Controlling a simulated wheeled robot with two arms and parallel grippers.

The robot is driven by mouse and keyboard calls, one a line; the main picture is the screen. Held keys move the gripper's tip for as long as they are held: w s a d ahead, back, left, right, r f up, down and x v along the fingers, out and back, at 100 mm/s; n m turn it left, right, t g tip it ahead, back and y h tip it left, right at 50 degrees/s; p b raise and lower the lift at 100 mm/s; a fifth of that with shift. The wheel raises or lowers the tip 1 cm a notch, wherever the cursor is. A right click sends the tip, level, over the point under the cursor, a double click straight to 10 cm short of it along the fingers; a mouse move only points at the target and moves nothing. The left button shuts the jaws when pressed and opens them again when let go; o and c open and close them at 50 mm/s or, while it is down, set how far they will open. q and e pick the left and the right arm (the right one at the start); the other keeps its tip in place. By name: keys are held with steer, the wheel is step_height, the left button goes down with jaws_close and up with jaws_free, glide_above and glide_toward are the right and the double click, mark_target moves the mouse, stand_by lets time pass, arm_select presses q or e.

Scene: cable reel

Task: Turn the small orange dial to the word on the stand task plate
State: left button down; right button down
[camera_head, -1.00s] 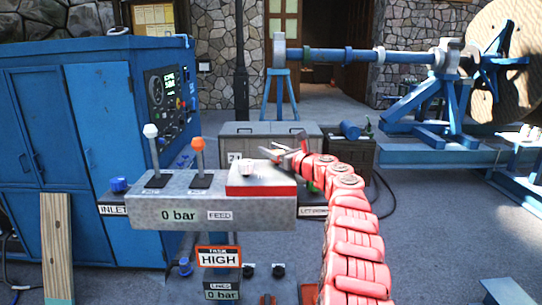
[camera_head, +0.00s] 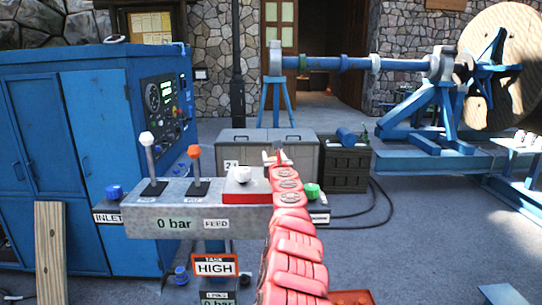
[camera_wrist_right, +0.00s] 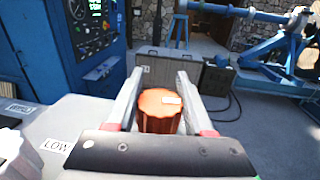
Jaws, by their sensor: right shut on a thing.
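The small orange dial (camera_wrist_right: 160,112) sits between the two fingers of my right gripper (camera_wrist_right: 158,92) in the right wrist view. A short white mark on its top is toward the right. My right gripper (camera_head: 274,158) is shut on the dial; in the head view my arm hides the dial. A LOW label (camera_wrist_right: 57,146) lies left of the dial. The task plate (camera_head: 215,266) on the stand (camera_head: 150,218) has an orange-red border and reads HIGH under a smaller word. My left gripper is not in view.
A white knob (camera_head: 240,174) stands on a red-edged block. White (camera_head: 147,140) and orange (camera_head: 194,152) levers rise from the stand. A blue knob (camera_head: 114,192) and a green knob (camera_head: 312,190) flank it. A blue cabinet (camera_head: 90,150) is at left, a grey chest (camera_head: 265,148) behind.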

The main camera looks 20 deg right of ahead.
steer(key=shift+d+r+m+h, duration=0.15)
steer(key=shift+m+h, duration=0.45)
steer(key=shift+h, duration=0.3)
steer(key=shift+g, duration=0.3)
steer(key=shift+c, duration=1.4)
jaws_free()
steer(key=shift+f, duration=0.2)
